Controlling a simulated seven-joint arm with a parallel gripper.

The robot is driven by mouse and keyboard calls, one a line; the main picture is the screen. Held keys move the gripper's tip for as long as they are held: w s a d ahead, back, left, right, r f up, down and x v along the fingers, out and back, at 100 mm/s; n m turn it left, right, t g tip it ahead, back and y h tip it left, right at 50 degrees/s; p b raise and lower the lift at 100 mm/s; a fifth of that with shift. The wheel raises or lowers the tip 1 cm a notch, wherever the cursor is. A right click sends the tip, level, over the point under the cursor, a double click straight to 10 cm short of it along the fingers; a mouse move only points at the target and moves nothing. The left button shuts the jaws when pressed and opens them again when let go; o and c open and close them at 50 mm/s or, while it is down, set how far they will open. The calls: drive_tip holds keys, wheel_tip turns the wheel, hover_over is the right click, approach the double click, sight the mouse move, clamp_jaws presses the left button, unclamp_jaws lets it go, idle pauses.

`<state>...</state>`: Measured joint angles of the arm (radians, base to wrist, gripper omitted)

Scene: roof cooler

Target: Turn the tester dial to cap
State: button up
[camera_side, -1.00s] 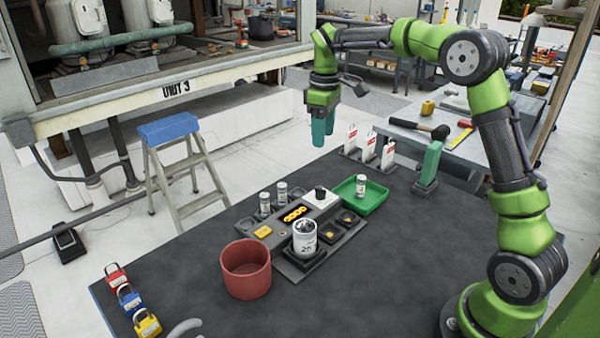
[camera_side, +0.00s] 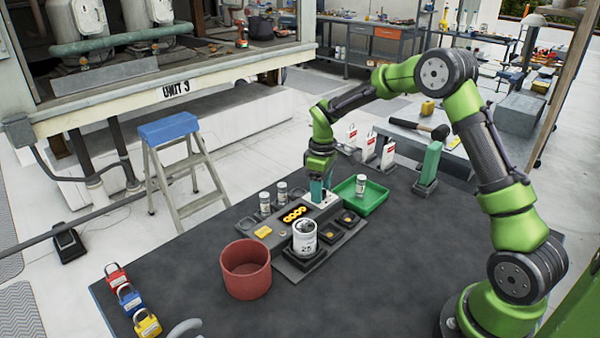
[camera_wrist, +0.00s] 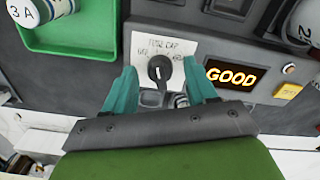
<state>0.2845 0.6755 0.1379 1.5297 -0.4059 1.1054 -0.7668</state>
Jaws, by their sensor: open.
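The tester dial (camera_wrist: 158,68) is a black knob on a white plate (camera_wrist: 151,46) with handwritten labels, "CAP" among them near the top in the wrist view. Which label the dial points to is not clear. My gripper (camera_wrist: 160,88) is open, with one teal finger on each side of the dial. Whether either finger touches the knob cannot be told. In the side view my gripper (camera_side: 318,190) is down at the tester, and its fingers hide the dial. The tester's display (camera_wrist: 231,76) reads "GOOD" in amber.
Beside the dial are a green tray (camera_side: 376,202) holding a small canister (camera_side: 361,184) and a yellow button (camera_wrist: 288,91). A larger white can (camera_side: 305,240) stands on the tester's front. A red-brown pot (camera_side: 246,284) stands to the left, and small canisters stand behind.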

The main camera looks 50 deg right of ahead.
drive_tip(key=c, duration=1.1)
drive_tip(key=shift+o, duration=0.2)
drive_tip(key=m, duration=0.4)
drive_tip(key=shift+m, duration=1.7)
drive_tip(key=o, duration=1.1)
drive_tip(key=shift+c, duration=0.2)
